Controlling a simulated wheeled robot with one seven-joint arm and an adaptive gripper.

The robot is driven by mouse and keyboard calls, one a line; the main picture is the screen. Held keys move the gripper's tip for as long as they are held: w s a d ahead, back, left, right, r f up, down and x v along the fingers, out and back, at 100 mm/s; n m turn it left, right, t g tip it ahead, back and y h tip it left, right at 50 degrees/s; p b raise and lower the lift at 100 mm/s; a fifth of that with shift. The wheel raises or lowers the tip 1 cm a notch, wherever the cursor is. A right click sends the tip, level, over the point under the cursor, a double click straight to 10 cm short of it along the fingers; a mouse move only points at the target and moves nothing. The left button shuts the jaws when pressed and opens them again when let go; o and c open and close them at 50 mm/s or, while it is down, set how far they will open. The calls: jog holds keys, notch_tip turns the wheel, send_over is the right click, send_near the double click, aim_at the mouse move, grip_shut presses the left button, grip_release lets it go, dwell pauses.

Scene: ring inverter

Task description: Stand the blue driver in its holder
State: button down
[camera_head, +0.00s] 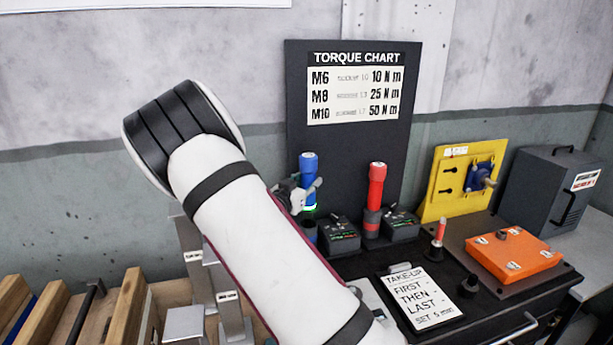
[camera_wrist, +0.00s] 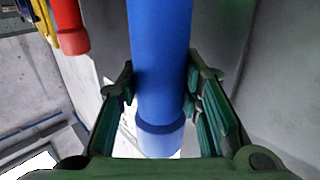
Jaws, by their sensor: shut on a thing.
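The blue driver (camera_head: 308,166) is upright in front of the torque chart board, with a green glow near its lower part. My gripper (camera_head: 309,191) is shut on it, partly hidden behind my own arm. In the wrist view the blue driver (camera_wrist: 161,50) runs between the two green-padded fingers of my gripper (camera_wrist: 162,98). A dark blue-tinged holder (camera_head: 309,231) is directly below the driver; I cannot tell whether the driver's lower end is inside it or above it. The holder's left side is partly hidden.
A red driver (camera_head: 376,184) stands upright to the right; it also shows in the wrist view (camera_wrist: 70,30). Dark boxes (camera_head: 340,236) stand beside the holders. The torque chart board (camera_head: 350,140) is close behind. A yellow panel (camera_head: 455,190) and orange case (camera_head: 515,256) are farther right.

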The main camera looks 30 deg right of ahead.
aim_at(304, 169)
jog(key=shift+f+b, duration=1)
jog(key=shift+f, duration=1.65)
jog(key=c, duration=1.1)
grip_release()
jog(key=shift+o, duration=0.2)
jog(key=shift+f, duration=0.15)
notch_tip(304, 169, up, 10)
jog(key=shift+r, duration=0.1)
